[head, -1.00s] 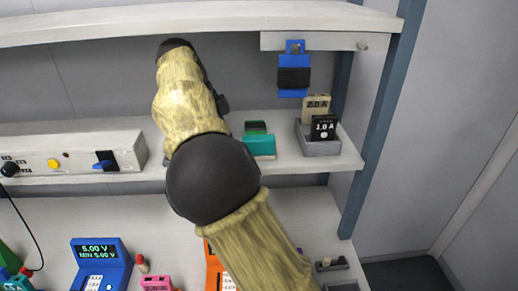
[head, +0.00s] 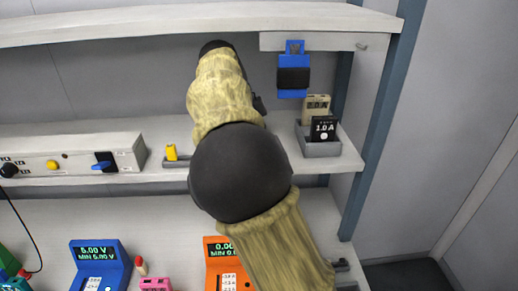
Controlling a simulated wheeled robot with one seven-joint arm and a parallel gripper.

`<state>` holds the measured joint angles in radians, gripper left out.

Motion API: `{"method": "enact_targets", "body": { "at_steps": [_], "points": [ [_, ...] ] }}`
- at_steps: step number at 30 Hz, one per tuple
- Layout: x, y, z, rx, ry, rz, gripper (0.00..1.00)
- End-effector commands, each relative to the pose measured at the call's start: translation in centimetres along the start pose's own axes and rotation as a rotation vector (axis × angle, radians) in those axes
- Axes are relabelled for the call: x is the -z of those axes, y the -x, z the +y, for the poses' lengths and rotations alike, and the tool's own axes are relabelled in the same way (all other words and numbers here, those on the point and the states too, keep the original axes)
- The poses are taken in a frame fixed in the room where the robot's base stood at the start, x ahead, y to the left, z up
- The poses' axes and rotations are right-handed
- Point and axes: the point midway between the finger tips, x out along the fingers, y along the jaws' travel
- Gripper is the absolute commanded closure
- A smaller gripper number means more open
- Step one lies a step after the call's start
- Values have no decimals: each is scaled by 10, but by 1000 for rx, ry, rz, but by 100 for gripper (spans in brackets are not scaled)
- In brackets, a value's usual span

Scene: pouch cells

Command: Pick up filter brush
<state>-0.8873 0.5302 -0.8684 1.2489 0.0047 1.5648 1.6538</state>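I cannot pick out a filter brush for certain in the head view. A blue item with a black band (head: 293,78) hangs at the front of the upper shelf, right of my arm. A small yellow piece (head: 171,152) stands in a low grey holder on the middle shelf, left of my arm. My arm reaches up across the middle of the view and hides part of the shelf behind it. My gripper's fingers do not show; they are hidden behind or beyond the arm.
A grey holder (head: 320,149) with a beige block (head: 315,107) and a black "1.0 A" block (head: 323,130) stands at the middle shelf's right end. A switch panel (head: 75,154) is at left. Blue (head: 99,265) and orange (head: 222,262) meters stand below. A blue-grey post (head: 382,110) bounds the right.

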Motion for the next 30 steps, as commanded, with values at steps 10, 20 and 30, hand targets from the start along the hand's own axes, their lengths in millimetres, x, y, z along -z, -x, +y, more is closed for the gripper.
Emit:
{"method": "enact_targets", "body": {
  "at_steps": [10, 20, 30],
  "points": [
    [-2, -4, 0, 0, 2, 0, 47],
    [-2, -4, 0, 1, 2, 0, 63],
    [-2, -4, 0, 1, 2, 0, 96]
  ]
}}
